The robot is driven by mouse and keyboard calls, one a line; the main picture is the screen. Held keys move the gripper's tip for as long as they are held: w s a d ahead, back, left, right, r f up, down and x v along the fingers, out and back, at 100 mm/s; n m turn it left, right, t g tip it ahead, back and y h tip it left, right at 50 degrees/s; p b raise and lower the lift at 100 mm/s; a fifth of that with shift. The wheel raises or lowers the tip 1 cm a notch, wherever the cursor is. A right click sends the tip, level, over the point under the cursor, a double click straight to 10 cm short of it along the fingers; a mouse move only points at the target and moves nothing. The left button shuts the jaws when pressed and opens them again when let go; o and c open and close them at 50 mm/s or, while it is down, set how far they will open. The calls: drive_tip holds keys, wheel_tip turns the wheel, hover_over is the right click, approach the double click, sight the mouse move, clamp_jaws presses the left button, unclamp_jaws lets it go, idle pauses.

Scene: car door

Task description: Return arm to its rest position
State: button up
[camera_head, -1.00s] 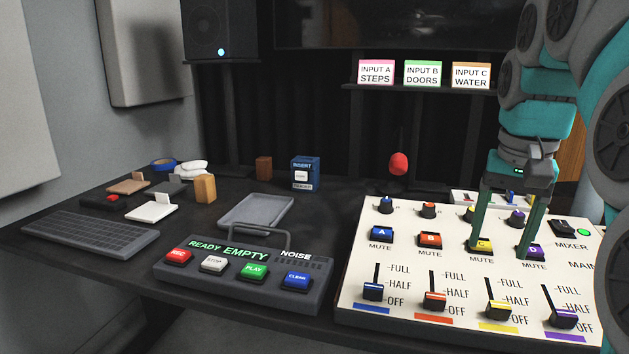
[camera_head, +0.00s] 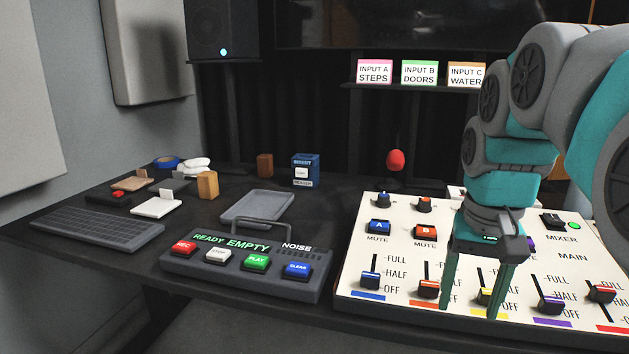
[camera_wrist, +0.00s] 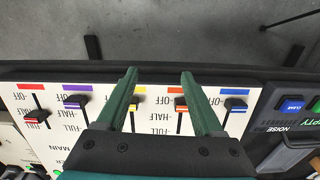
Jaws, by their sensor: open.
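My gripper (camera_head: 471,306) is in front of the lower part of the white mixer panel (camera_head: 350,262), its two green fingers apart and nothing between them. In the head view the fingers cover part of the orange fader (camera_head: 428,289) and the yellow fader (camera_head: 485,297). In the wrist view my gripper (camera_wrist: 158,102) is open, with its fingertips near the panel's front edge. The yellow fader (camera_wrist: 132,104) shows between the fingers. My arm comes in from the right and hides the C mute button and part of the D button.
A dark recorder box (camera_head: 240,272) with colored buttons stands left of the mixer. A grey tray (camera_head: 257,207), a blue box (camera_head: 305,171) and a keyboard (camera_head: 97,230) lie on the dark desk. A red microphone (camera_head: 396,161) stands behind the mixer. Floor shows beyond the desk edge.

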drive_tip(key=s+a+f+n+g, duration=0.1)
drive_tip(key=s+a+f+n, duration=0.1)
drive_tip(key=s+f, duration=0.7)
drive_tip(key=s+a+f+n+g, duration=0.1)
drive_tip(key=s+a+f, duration=0.3)
drive_tip(key=s+f, duration=0.5)
drive_tip(key=shift+a+f+n, duration=0.4)
drive_tip(key=shift+f, duration=0.5)
drive_tip(key=shift+w, duration=0.1)
